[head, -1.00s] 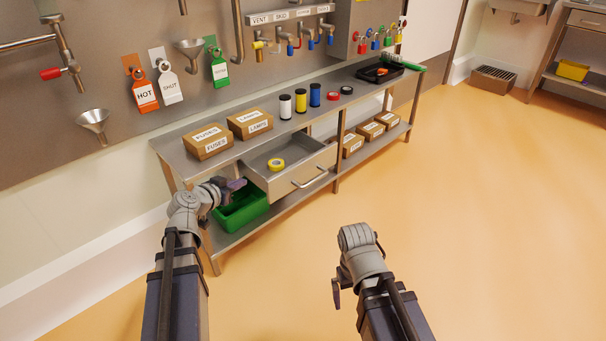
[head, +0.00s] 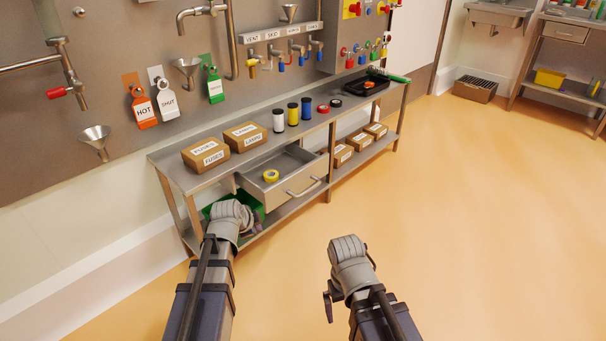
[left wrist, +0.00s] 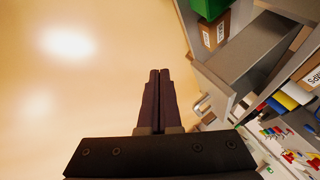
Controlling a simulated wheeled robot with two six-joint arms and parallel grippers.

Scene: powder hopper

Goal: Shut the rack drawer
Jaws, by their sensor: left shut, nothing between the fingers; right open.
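The rack drawer (head: 310,186) is a grey metal tray, pulled out from under the bench top, with a bar handle on its front. A roll of yellow tape (head: 271,176) lies inside it. My left gripper is mostly hidden behind its own wrist in the head view, low and in front of the drawer's left side. In the left wrist view its fingers (left wrist: 160,100) are shut and empty, with the drawer handle (left wrist: 201,105) apart from them to the right. My right gripper (head: 328,304) hangs over the floor at right, away from the rack; only a dark part shows.
Brown boxes (head: 206,154), coloured spools and a black tray (head: 364,90) stand on the bench top. A green bin (head: 212,209) sits on the lower shelf, partly behind my left arm. The orange floor (head: 450,220) to the right is clear.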

